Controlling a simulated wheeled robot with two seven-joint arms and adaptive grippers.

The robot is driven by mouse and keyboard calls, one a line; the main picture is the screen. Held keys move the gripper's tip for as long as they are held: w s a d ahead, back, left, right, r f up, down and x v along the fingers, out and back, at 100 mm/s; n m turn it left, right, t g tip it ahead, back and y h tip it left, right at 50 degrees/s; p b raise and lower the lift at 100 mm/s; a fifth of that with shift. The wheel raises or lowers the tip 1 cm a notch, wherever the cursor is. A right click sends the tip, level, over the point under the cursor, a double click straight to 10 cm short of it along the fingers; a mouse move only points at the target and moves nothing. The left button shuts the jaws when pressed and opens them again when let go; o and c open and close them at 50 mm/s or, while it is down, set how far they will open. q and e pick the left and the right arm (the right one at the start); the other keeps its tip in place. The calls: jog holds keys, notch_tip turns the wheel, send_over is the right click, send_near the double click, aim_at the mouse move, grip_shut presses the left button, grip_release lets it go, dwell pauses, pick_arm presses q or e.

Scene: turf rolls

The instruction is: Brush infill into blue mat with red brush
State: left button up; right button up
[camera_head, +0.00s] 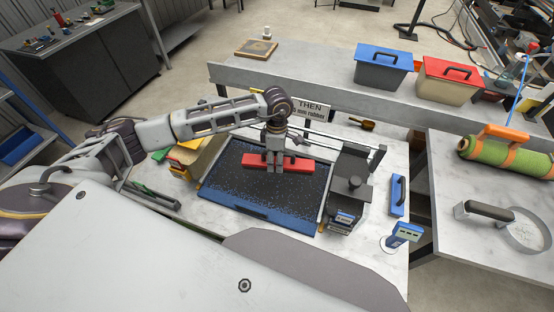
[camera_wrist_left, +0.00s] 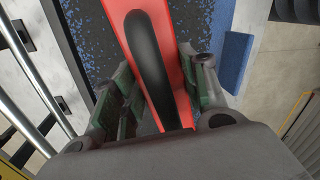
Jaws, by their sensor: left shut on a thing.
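The blue mat (camera_head: 222,190) lies flat on the light table, speckled with dark infill that is thickest across its middle. The red brush (camera_head: 300,165) lies crosswise over the far half of the mat. My left gripper (camera_head: 274,168) reaches down from above and is shut on the brush's handle. In the left wrist view the red brush (camera_wrist_left: 180,30) with its black handle (camera_wrist_left: 150,60) sits between the two fingers (camera_wrist_left: 160,105), and the speckled blue mat (camera_wrist_left: 85,25) shows beside it. The brush's underside is hidden, so I cannot tell whether its bristles touch the mat. My right gripper is not in view.
A dark device (camera_head: 349,180) on rails stands right of the mat, with a blue-handled tool (camera_head: 398,195) beyond it. Bins with blue (camera_head: 384,58) and red (camera_head: 450,70) lids stand on the back shelf. A green turf roll (camera_head: 508,155) lies on the right table.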

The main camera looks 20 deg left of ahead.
aim_at(266, 157)
pick_arm(q)
jog(key=n, duration=0.3)
jog(key=shift+a+n, duration=0.3)
jog(key=n, duration=0.2)
jog(key=a+n, duration=0.1)
jog(key=n, duration=0.1)
jog(key=shift+w+r+t+h, duration=0.1)
jog(key=shift+t+h, duration=0.2)
jog(key=shift+t, duration=0.1)
jog(key=n, duration=0.2)
jog(key=a+n, duration=0.1)
jog(key=n, duration=0.1)
jog(key=shift+r+n+p, duration=0.1)
jog(key=shift+n+p, duration=0.2)
jog(key=shift+n, duration=0.1)
jog(key=shift+a+r+n+t, duration=0.15)
jog(key=shift+a+n, duration=0.15)
jog(key=shift+n, duration=0.45)
jog(key=shift+a+f+n+t, duration=0.15)
jog(key=shift+a+n, duration=0.15)
jog(key=shift+n, duration=0.45)
jog(key=shift+r, duration=0.1)
